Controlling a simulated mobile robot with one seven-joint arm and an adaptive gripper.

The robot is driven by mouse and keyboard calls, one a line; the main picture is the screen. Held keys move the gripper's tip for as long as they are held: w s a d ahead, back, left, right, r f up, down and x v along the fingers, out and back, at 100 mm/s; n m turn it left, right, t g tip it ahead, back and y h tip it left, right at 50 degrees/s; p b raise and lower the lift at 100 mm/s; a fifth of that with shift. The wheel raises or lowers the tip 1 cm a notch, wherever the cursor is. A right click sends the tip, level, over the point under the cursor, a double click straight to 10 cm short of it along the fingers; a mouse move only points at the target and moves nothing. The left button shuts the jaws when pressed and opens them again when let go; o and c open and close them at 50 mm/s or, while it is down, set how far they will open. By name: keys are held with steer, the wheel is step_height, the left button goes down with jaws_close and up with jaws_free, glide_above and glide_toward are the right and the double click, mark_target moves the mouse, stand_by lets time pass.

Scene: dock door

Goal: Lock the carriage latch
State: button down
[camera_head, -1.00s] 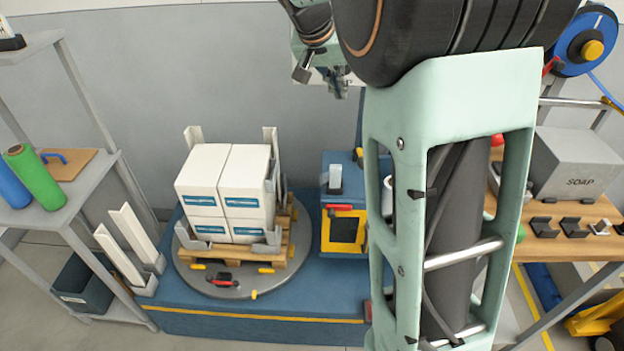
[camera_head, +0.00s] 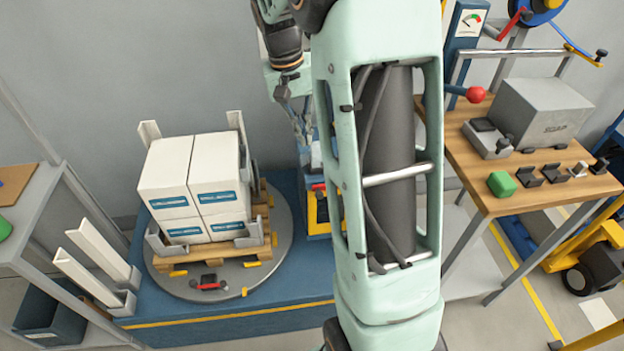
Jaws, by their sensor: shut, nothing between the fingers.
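A blue and yellow carriage-like unit (camera_head: 316,212) stands behind and right of the turntable, largely hidden by my arm. A small red-handled part (camera_head: 318,187) shows at its top; I cannot tell whether this is the carriage latch or how it is set. Another red-handled black latch (camera_head: 209,284) sits at the front of the round grey turntable (camera_head: 180,288). My gripper (camera_head: 307,138) points down above the blue and yellow unit, shut with nothing visible in it. Its fingertips are small and partly covered by my arm; contact with the unit cannot be judged.
Several white boxes (camera_head: 195,180) stand on a wooden pallet (camera_head: 205,257) on the turntable. A blue base (camera_head: 270,320) carries it. A yellow pallet jack (camera_head: 595,240) stands far right.

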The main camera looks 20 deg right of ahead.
steer(key=b, duration=0.1)
glide_above(318, 190)
steer(key=w, duration=0.3)
step_height(318, 190, down, 10)
steer(key=shift+a+f, duration=0.1)
steer(key=shift+f, duration=0.1)
steer(key=shift+s+a+f, duration=0.15)
steer(key=shift+s+f, duration=0.5)
steer(key=shift+s, duration=0.3)
steer(key=shift+s+f, duration=0.4)
steer(key=shift+s, duration=0.05)
